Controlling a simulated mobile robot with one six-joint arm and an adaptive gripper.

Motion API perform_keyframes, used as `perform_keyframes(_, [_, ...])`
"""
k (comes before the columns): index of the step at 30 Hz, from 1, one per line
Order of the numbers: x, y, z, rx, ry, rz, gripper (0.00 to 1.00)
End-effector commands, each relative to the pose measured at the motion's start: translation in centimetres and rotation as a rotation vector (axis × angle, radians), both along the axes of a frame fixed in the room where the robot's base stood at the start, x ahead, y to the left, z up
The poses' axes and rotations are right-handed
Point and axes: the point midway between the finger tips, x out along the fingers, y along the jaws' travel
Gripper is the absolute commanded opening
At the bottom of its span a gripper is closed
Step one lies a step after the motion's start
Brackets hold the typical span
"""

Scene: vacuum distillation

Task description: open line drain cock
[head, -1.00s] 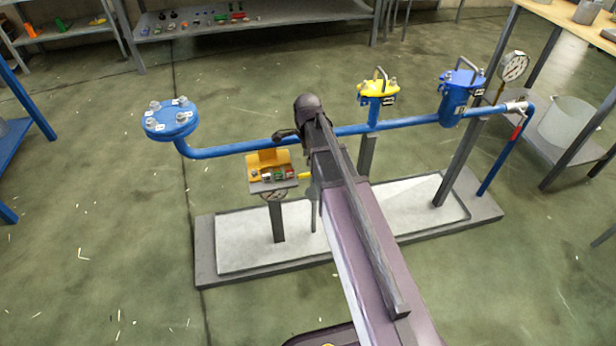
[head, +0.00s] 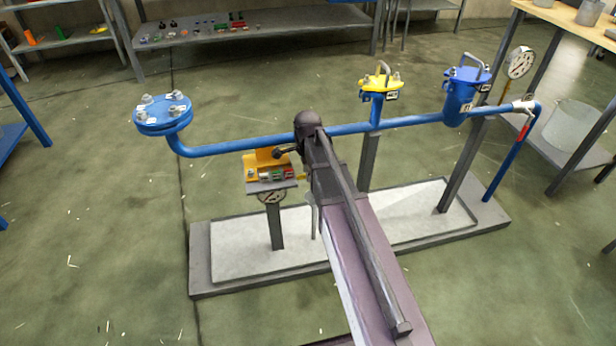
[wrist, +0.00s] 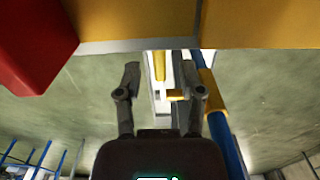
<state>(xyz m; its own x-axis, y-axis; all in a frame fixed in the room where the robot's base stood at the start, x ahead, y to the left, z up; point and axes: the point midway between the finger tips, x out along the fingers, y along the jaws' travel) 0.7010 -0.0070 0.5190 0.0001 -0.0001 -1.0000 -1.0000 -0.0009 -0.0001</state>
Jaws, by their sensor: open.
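In the wrist view my gripper (wrist: 161,80) is open, with its two dark fingers spread. A thin yellow bar (wrist: 160,66) and a short yellow piece on a pale fitting show between and beyond the fingers; they look like part of the drain cock, but I cannot tell its setting. I see no contact. In the head view the gripper end (head: 284,153) is beside the blue pipe (head: 240,145), near the yellow box (head: 262,160). My arm hides most of the cock area. A small drain tube (head: 312,213) hangs below the pipe, left of my arm.
The yellow box holds several small coloured items on a grey shelf. A yellow-lidded vessel (head: 379,84), blue filter vessel (head: 463,95), gauge (head: 520,63) and red lever (head: 524,130) stand along the pipe. A large red block (wrist: 35,45) is close in the wrist view.

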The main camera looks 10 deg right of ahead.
Motion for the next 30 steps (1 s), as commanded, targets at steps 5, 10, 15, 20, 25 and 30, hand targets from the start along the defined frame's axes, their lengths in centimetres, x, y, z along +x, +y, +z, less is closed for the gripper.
perform_keyframes(5, [0.0, 0.01, -0.43, 0.0, 0.0, 0.0, 0.5])
perform_keyframes(10, [0.0, 0.02, -0.4, 0.0, 0.0, 0.0, 0.5])
perform_keyframes(15, [0.0, 0.02, -0.4, 0.0, 0.0, 0.0, 0.38])
perform_keyframes(20, [0.0, 0.01, -0.4, 0.0, 0.0, 0.0, 0.0])
perform_keyframes(25, [-0.01, 0.01, -0.41, 0.0, 0.0, 0.0, 0.0])
perform_keyframes(30, [-0.01, -0.39, -0.51, -0.012, 0.001, -0.006, 0.0])
